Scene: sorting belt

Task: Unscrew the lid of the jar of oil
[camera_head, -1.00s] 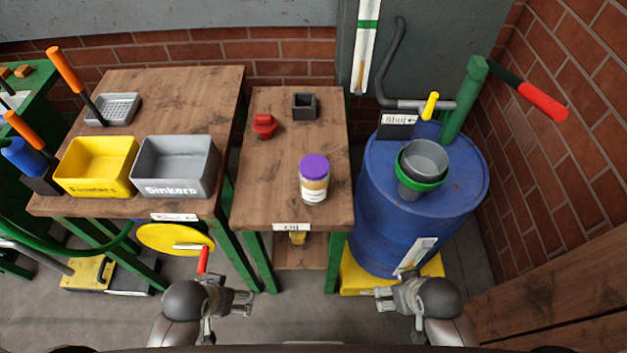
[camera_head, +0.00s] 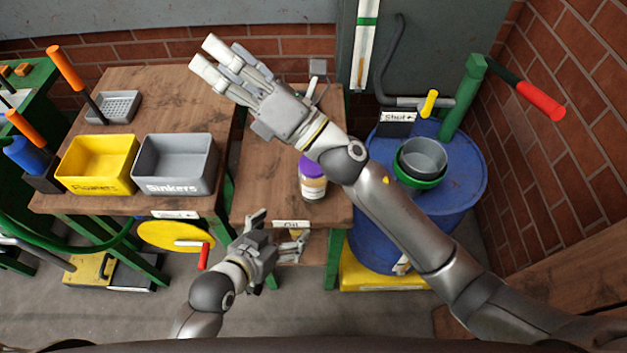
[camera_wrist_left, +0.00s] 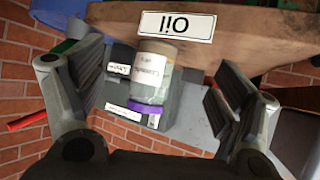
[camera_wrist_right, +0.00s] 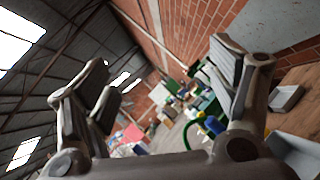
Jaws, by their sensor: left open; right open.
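The jar of oil (camera_head: 313,188) stands upright on the small wooden table, with a purple lid (camera_head: 311,165) on it. My right forearm partly covers it. In the left wrist view the jar (camera_wrist_left: 153,75) appears upside down between the open fingers, beyond them, with the lid (camera_wrist_left: 135,110) at the bottom. My left gripper (camera_head: 279,232) is open and empty at the table's front edge, in front of the jar. My right gripper (camera_head: 208,58) is open and empty, raised above the back left of the small table. Its wrist view shows roof, brick wall and distant clutter, no jar.
The "Oil" label (camera_head: 291,224) is on the front edge of the small table (camera_head: 255,185). A yellow bin (camera_head: 95,188) and a grey bin (camera_head: 175,190) stand on the left table. A blue barrel (camera_head: 455,210) with stacked buckets (camera_head: 422,157) stands at the right.

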